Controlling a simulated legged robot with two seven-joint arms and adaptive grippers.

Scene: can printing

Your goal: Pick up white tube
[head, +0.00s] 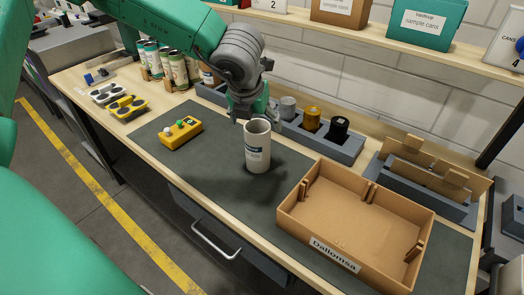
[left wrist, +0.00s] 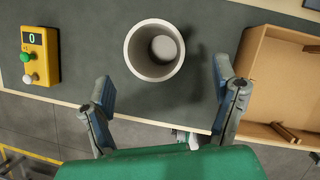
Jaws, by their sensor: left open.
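The white tube (head: 257,147) stands upright on the dark mat (head: 214,158) in the middle of the table. It has a dark label on its side. In the left wrist view I look down into the open top of the tube (left wrist: 154,50). My left gripper (head: 246,112) is just above and behind the tube in the head view. In the left wrist view its two fingers (left wrist: 165,92) are spread wide, one on each side of the tube's near side, with nothing between them. My right gripper is not in view.
A yellow button box (head: 180,133) sits left of the tube. An open cardboard box (head: 352,218) stands to the right. Behind are a grey holder with several ink pots (head: 312,119) and a holder with cardboard dividers (head: 425,178). Printed cans (head: 178,68) stand at the back left.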

